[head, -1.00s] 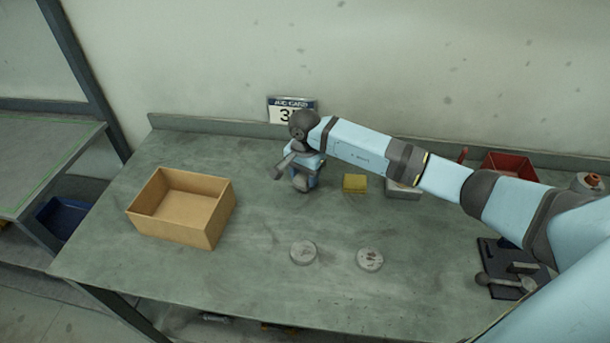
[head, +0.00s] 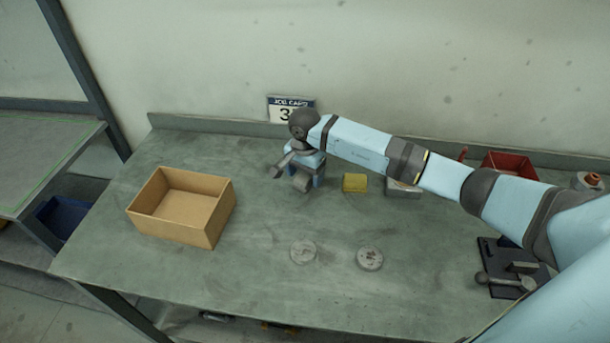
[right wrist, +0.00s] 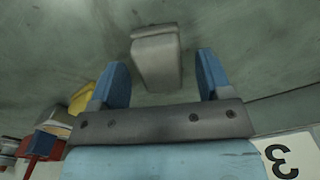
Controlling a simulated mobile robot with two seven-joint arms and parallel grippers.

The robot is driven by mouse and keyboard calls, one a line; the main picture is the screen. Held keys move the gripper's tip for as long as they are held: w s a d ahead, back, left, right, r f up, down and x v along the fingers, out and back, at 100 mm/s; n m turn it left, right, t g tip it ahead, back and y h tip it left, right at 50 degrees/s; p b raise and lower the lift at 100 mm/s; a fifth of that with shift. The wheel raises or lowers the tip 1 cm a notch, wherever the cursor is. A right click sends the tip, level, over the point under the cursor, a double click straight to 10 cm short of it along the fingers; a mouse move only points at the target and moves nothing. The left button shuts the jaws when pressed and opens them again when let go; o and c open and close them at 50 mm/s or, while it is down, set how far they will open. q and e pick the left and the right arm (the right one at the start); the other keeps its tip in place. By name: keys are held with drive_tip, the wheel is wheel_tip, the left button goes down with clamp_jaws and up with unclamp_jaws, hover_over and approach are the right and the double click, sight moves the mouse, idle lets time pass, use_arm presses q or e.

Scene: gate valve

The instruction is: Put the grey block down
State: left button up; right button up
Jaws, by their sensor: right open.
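The grey block (head: 302,182) is at the back middle of the bench (head: 262,275), just below my right gripper (head: 309,174). In the right wrist view the grey block (right wrist: 156,62) lies between the two blue fingers of my right gripper (right wrist: 164,60). The fingers are open, with a gap on each side of the block. The block appears to rest on the bench, but its underside is hidden. My left gripper is in neither view.
A yellow block (head: 355,183) and a grey item (head: 402,191) are just right of the gripper. An open cardboard box (head: 182,210) stands left. Two round discs (head: 303,251) lie in front. A red bin (head: 508,165) and a black fixture (head: 507,268) are at right.

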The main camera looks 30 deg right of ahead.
sight(305, 175)
wheel_tip(305, 175, up, 11)
drive_tip(key=b, duration=0.1)
idle(0.7)
